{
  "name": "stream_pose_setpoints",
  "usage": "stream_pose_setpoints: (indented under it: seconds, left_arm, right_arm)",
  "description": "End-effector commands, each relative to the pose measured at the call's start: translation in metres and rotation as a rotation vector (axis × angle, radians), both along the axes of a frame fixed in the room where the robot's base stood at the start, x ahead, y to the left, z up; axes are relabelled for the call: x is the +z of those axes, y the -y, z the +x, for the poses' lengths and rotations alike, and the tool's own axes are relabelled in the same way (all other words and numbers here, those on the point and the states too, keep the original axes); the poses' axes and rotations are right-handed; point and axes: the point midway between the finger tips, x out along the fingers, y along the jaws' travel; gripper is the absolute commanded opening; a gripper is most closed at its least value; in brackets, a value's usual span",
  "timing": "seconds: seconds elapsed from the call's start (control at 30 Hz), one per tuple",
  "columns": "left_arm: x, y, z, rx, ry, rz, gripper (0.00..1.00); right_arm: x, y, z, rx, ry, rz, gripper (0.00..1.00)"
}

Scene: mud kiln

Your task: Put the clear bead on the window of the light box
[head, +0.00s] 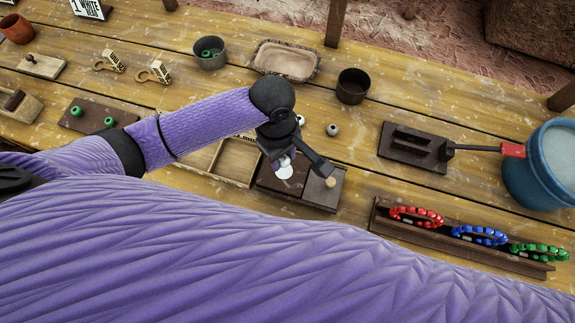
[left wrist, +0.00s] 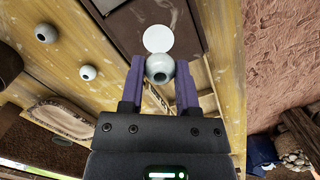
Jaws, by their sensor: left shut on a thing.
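My left gripper (left wrist: 159,88) is shut on a pale grey bead (left wrist: 160,68) with a dark hole, held between its fingertips. In the head view the left gripper (head: 281,155) hangs over the light box (head: 321,192), a dark brown box with a round white window (head: 285,171). I cannot tell the height of the bead above the box. My right gripper is not in view.
A dark cup (head: 353,86), a shallow dish (head: 287,61), a bracelet rack (head: 455,241) and a blue bucket (head: 540,170) stand around.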

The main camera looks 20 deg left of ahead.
Motion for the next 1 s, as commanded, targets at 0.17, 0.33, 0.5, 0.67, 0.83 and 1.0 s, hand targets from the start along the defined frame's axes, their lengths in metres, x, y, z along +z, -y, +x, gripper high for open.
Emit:
stream_pose_setpoints:
  seconds: [0.17, 0.33, 0.5, 0.67, 0.83, 1.0]
  left_arm:
    - [-0.032, 0.0, 0.0, 0.002, -0.002, 0.0, 0.0]
    - [-0.043, 0.0, 0.0, 0.002, 0.001, 0.0, 0.0]
    - [-0.043, 0.0, 0.0, 0.002, 0.001, -0.001, 0.0]
    - [-0.044, 0.0, 0.001, 0.001, 0.002, 0.0, 0.61]
    - [-0.044, 0.0, 0.001, 0.002, 0.001, -0.001, 0.76]
    - [-0.043, 0.0, 0.001, 0.002, 0.002, 0.0, 0.76]
  right_arm:
    - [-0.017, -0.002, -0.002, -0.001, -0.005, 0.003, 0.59]
    - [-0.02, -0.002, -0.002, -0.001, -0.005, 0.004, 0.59]
    - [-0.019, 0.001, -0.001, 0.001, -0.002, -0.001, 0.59]
    - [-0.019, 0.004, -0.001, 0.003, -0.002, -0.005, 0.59]
    - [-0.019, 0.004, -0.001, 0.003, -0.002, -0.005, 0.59]
    - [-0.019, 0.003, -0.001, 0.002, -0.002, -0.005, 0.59]
